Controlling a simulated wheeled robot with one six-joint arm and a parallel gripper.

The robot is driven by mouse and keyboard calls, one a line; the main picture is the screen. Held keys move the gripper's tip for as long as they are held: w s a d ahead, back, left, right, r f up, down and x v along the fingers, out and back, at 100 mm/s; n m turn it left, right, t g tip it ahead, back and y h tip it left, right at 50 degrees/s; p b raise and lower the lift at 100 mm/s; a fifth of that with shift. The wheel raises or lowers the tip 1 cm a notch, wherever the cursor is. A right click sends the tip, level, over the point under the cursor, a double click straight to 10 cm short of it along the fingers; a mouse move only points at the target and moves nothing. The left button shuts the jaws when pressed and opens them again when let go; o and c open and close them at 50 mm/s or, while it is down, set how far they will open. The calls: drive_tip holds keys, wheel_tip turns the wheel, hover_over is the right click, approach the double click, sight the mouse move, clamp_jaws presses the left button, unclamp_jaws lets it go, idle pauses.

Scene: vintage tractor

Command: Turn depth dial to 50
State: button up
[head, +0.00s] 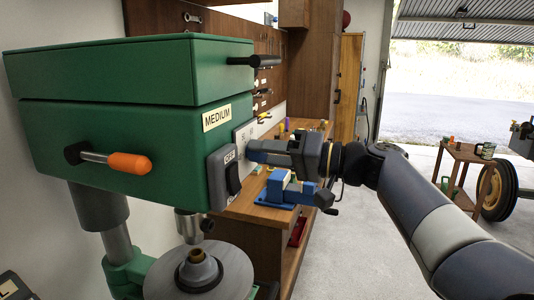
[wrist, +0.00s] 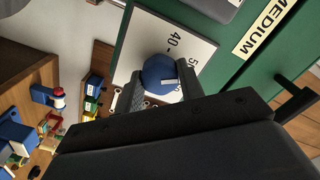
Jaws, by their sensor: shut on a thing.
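The depth dial is a round blue knob (wrist: 158,68) in the wrist view, on a white scale plate (wrist: 145,35) fixed to the green drill press head (head: 110,75). The plate shows "40" and a partly hidden number starting with 5. A white mark on the knob lies at its lower right; its exact reading cannot be told. My gripper (wrist: 162,76) is shut on the knob, one finger on each side. In the head view my gripper (head: 262,150) reaches the press front from the right and hides the dial.
An on/off switch (head: 228,172) sits just left of my gripper, below the "MEDIUM" label (head: 217,118). An orange-tipped lever (head: 128,163) sticks out at the left. A blue vise (head: 277,188) stands on the workbench beneath my gripper. Open floor lies right.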

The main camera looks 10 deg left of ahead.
drive_tip(key=o, duration=1)
drive_tip(key=d, duration=0.3)
drive_tip(key=d+b, duration=0.1)
drive_tip(key=d, duration=0.3)
drive_tip(key=s+d+b, duration=0.1)
drive_tip(key=d, duration=0.2)
drive_tip(key=shift+d, duration=0.4)
drive_tip(key=shift+a, duration=0.15)
drive_tip(key=a, duration=0.3)
drive_tip(key=a+p, duration=0.1)
drive_tip(key=a, duration=0.3)
drive_tip(key=w+a+p, duration=0.1)
drive_tip(key=a, duration=0.2)
drive_tip(key=shift+a, duration=0.25)
